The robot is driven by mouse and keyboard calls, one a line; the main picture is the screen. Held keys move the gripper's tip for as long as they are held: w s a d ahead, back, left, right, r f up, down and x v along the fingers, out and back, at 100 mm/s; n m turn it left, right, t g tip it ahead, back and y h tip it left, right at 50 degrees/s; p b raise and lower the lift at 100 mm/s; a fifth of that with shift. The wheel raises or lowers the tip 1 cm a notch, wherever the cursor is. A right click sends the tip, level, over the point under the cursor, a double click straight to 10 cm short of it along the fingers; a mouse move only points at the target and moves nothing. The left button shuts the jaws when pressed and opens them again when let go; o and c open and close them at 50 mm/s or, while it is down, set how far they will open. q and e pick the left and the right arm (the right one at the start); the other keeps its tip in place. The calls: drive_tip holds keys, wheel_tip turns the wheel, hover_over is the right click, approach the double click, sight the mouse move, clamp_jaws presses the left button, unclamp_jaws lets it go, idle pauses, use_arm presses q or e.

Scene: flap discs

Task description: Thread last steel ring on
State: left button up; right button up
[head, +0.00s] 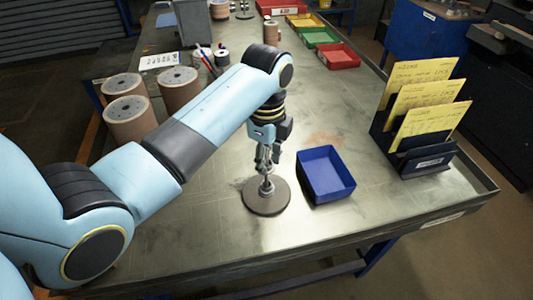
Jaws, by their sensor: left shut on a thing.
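A round grey-brown disc base (266,198) with a short upright metal post (267,182) in its middle stands on the metal table. My left gripper (266,167) comes down from above, directly over the post, and is shut on a small steel ring that its fingers mostly hide. I cannot tell whether the ring is around the post or just above it. A blue open tray (342,168) stands right of the disc and looks empty. My right gripper is not in view.
A black file holder (420,163) with yellow cards stands at the right. Brown cylinders (130,121) stand at the left. A red tray (338,56) and a green tray (320,37) line the far right edge. The table front is clear.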

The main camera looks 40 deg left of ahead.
use_arm(q)
drive_tip(key=shift+f+b, duration=0.8)
drive_tip(key=shift+f, duration=1.1)
drive_tip(key=o, duration=0.8)
drive_tip(key=shift+r, duration=0.1)
wheel_tip(320, 180, up, 12)
drive_tip(key=shift+f, duration=0.15)
drive_tip(key=shift+r+p, duration=0.35)
drive_tip(key=shift+p, duration=0.75)
drive_tip(key=shift+f, duration=0.2)
